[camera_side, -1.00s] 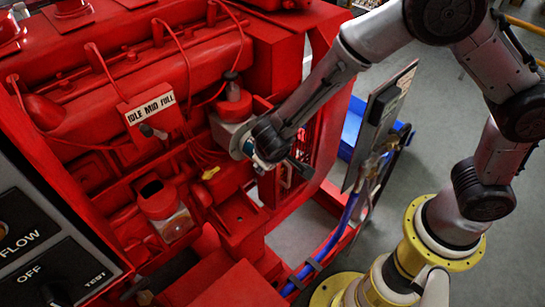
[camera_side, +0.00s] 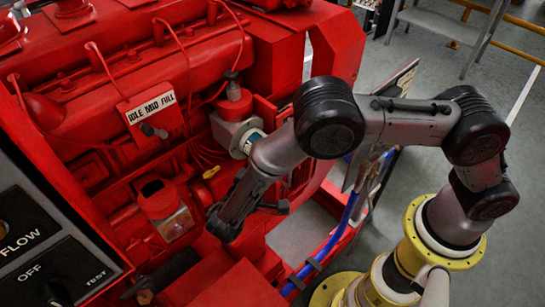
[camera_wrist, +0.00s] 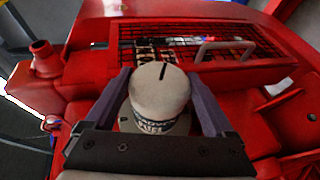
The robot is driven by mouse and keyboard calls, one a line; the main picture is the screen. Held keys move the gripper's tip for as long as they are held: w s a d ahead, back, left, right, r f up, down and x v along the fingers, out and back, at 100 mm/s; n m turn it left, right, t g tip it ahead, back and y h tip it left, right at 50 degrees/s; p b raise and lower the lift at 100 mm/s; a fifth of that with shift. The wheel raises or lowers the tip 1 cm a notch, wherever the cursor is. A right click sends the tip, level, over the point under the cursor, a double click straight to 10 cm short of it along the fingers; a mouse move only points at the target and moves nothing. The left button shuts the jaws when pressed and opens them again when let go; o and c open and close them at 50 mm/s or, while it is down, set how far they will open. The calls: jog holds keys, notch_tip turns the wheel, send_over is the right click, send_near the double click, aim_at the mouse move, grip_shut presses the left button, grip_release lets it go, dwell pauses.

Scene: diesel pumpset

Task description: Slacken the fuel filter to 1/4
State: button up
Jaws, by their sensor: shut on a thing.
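The fuel filter (camera_wrist: 158,95) is a white canister with printed text on its side and a black line on its round end. In the wrist view the line points up, slightly to the right. My gripper (camera_wrist: 160,88) has one purple-grey finger on each side of the canister and is shut on it. In the side view a small white and blue part of the filter (camera_side: 252,139) shows at the grey filter head (camera_side: 228,131). My arm covers the rest of it, and the fingers are hidden there.
A throttle plate reading IDLE MID FULL (camera_side: 152,108) and a red-capped glass bowl (camera_side: 165,208) are left of my arm. A wire guard (camera_wrist: 190,50) lies beyond the filter. A blue hose (camera_side: 345,222) runs at lower right. A black switch panel (camera_side: 45,245) stands at lower left.

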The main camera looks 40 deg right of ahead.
jog(key=n+h, duration=0.1)
jog(key=t+h, duration=0.1)
jog(key=h, duration=0.1)
jog(key=shift+f+n+t+h, duration=0.15)
jog(key=shift+n+t+h, duration=0.15)
jog(key=shift+n, duration=0.1)
jog(key=shift+n+t+h, duration=0.6)
jog(key=shift+t+h, duration=0.1)
jog(key=shift+h, duration=0.3)
jog(key=o, duration=1.1)
